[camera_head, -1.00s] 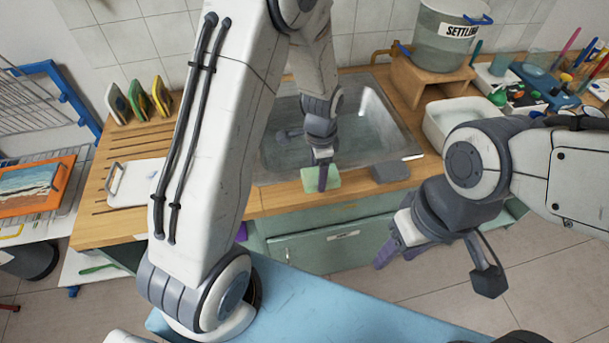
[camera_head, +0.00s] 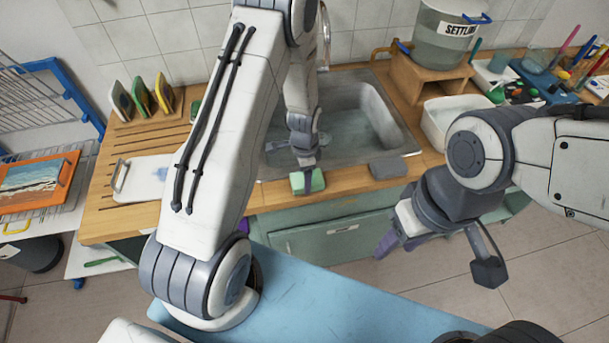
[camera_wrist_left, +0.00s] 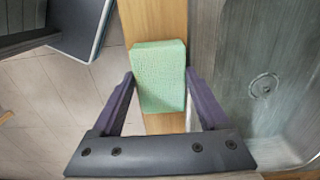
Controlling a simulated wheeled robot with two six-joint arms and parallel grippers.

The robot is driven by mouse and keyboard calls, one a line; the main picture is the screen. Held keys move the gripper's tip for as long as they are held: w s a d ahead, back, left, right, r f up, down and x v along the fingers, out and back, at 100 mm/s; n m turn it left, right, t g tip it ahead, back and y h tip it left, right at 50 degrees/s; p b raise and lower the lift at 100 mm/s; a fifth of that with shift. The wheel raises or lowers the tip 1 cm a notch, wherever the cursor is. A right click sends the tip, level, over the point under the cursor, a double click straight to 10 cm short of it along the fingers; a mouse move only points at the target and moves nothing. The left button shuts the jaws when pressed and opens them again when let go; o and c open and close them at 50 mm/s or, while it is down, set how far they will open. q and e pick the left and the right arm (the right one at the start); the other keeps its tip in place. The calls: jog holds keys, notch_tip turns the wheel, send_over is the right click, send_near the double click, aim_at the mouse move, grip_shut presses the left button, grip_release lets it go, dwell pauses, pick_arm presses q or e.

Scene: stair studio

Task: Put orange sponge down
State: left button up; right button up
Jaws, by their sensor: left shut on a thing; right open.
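No orange sponge shows. A pale green sponge (camera_head: 318,180) is in my left gripper (camera_head: 308,181), at the wooden counter's front edge before the sink. In the left wrist view the green sponge (camera_wrist_left: 160,72) sits between the two dark fingers of my left gripper (camera_wrist_left: 162,98), with the wooden strip beneath it. I cannot tell whether the sponge touches the wood. My right gripper (camera_head: 400,245) is open and empty in front of the green cabinet, apart from the counter.
The sink (camera_head: 375,120) lies just behind the sponge. A grey block (camera_head: 388,168) lies on the counter edge to its right. A white tub (camera_head: 452,118) stands further right. Several sponges stand upright at the back left near a white board (camera_head: 148,180). The blue surface (camera_head: 330,300) is clear.

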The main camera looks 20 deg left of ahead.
pick_arm(q)
jog(key=shift+f, duration=0.2)
jog(key=o, duration=1.2)
jog(key=shift+r, duration=0.1)
